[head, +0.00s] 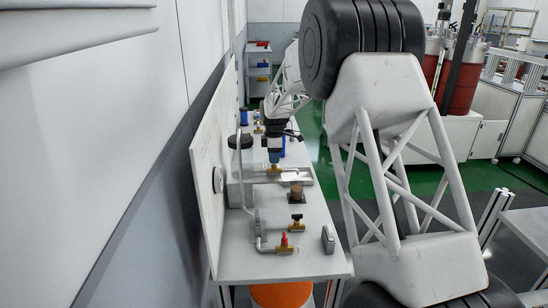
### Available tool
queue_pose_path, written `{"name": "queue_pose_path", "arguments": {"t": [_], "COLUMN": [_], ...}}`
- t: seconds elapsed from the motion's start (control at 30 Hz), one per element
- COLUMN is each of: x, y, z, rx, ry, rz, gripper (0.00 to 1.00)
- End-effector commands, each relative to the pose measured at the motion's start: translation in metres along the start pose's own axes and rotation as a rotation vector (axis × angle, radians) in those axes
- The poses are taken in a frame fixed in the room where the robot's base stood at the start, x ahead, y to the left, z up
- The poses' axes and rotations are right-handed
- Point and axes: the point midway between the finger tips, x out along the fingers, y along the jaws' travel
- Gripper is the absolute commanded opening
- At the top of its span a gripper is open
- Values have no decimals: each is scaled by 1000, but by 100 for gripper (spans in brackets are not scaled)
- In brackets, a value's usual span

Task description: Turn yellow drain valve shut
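My gripper (273,157) points down over the middle of the white bench, small in the head view. Its fingers are too small to tell open from shut. A small yellowish brass fitting (274,168) shows directly under it, at the back edge of a metal tray; I cannot tell whether they touch. No yellow handle can be made out clearly, and it may be hidden by the gripper. Nearer on the bench are a brass valve with a red handle (284,242) and a brass valve with a black handle (297,223).
The white bench (245,262) stands against an upright white panel (205,170). A shallow metal tray (296,176), a brown cylinder (297,192) and a grey block (327,239) are on it. An orange bucket (281,295) is below. Bare bench top lies at the front.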

Motion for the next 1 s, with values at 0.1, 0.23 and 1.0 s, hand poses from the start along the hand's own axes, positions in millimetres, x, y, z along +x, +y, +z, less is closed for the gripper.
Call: {"name": "queue_pose_path", "arguments": {"t": [0.1, 0.23, 1.0], "x": [0, 0, 0], "y": [0, 0, 0], "z": [0, 0, 1], "rx": [0, -3, -402], "ry": [0, 0, 0], "rz": [0, 0, 0], "gripper": [0, 0, 0]}}
